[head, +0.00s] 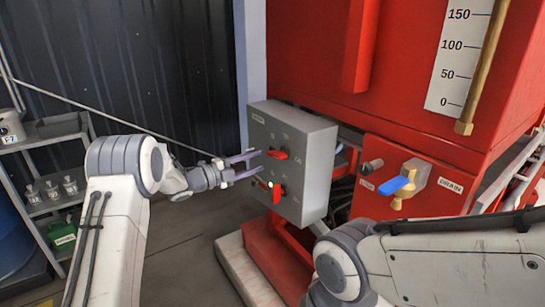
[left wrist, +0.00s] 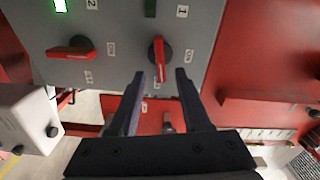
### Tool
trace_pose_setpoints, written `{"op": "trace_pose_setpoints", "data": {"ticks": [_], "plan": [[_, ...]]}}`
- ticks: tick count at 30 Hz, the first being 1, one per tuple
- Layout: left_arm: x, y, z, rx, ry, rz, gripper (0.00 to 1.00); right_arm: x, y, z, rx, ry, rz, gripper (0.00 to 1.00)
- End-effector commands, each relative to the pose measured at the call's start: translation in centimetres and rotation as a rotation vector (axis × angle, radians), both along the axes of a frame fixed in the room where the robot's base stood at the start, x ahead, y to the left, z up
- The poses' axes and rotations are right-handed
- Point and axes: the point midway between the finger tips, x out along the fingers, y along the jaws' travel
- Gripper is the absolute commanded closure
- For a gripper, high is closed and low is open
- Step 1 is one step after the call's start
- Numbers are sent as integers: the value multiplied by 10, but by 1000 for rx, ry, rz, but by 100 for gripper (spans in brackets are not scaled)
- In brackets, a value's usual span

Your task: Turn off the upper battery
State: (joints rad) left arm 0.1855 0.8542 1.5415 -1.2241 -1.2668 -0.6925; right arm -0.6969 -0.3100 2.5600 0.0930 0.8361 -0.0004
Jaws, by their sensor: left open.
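A grey control box (head: 315,165) carries two red rotary switches. The upper switch (head: 278,154) has its handle lying about level; it shows in the left wrist view (left wrist: 158,56) on the right. The lower switch (head: 278,194) has its handle upright; it shows in the left wrist view (left wrist: 72,51) on the left. A green light (left wrist: 60,5) glows by the lower switch; the light by the upper one (left wrist: 150,8) looks dark. My left gripper (head: 259,161) is open at the upper switch; its fingertips (left wrist: 160,74) point at the handle, one either side. Contact is unclear.
A red tank cabinet (head: 450,80) rises behind the box, with a blue-handled brass valve (head: 397,186) on the right. A grey shelf (head: 50,140) stands at left. My right arm crosses the lower right; its gripper is out of view.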

Motion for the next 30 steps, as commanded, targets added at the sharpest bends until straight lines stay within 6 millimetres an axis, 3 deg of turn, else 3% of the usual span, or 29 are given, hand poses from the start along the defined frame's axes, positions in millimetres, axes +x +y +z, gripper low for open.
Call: {"op": "trace_pose_setpoints", "data": {"ticks": [3, 10, 23, 24, 27, 30], "plan": [[14, -21, 1, -1, 2, -3, 52, 0, 0, 6, 0, 0, 0, 54], [35, -48, 1, -1, 2, -1, 52, 0, 0, 11, 0, 0, 0, 54], [41, -56, 0, -2, 3, 2, 52, 0, 0, 12, 0, 0, 0, 54], [41, -55, 0, -2, 3, 2, 68, 0, 0, 12, 0, 0, 0, 54], [41, -55, 0, -2, 3, 2, 100, 0, 0, 12, 0, 0, 0, 54], [41, -55, 0, -2, 3, 2, 100, 0, 0, 12, 0, 0, 0, 54]]}}
